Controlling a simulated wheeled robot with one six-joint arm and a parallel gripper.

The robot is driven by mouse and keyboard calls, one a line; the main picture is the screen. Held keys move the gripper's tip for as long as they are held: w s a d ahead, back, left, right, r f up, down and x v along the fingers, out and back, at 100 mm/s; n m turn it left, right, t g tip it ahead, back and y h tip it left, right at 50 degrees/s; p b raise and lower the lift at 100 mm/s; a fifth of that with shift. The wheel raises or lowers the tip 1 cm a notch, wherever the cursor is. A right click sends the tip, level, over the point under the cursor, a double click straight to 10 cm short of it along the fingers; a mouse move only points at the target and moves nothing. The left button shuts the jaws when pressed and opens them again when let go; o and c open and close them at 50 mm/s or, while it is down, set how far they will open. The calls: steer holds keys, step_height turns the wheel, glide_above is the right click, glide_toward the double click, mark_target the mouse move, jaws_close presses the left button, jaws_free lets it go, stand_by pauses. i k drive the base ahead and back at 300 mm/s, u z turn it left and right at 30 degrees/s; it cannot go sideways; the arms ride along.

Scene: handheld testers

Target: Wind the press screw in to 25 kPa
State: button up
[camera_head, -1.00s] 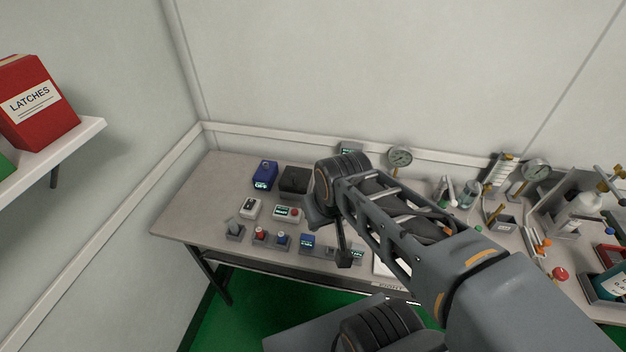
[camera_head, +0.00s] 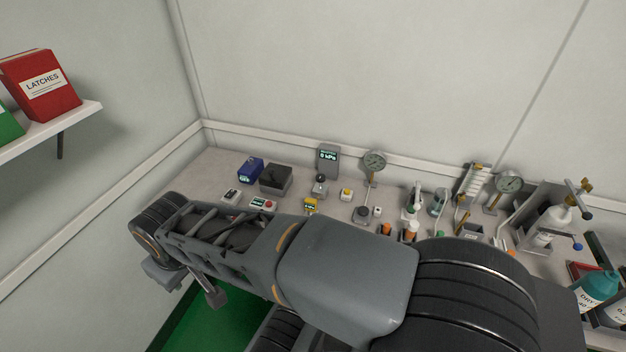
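A small grey display (camera_head: 327,157) at the back of the bench reads 0 kPa. A round dial gauge (camera_head: 374,162) stands to its right, with a dark round knob (camera_head: 362,214) below it. A second dial gauge (camera_head: 508,183) stands further right, near an assembly with a bar handle and brass fittings (camera_head: 575,195). I cannot tell which part is the press screw. My gripper (camera_head: 212,294) hangs low at the left, in front of the bench and away from the gauges. Its fingers are too small and partly hidden to show whether they are open.
My arm covers the bench's front left and middle. Bottles (camera_head: 598,287) crowd the right end. A shelf (camera_head: 50,130) with binders juts from the left wall.

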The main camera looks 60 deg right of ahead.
mark_target(320, 178)
steer(key=u, duration=0.25)
steer(key=k, duration=0.25)
steer(key=z, duration=1.05)
steer(key=i, duration=0.4)
steer(key=u, duration=0.05)
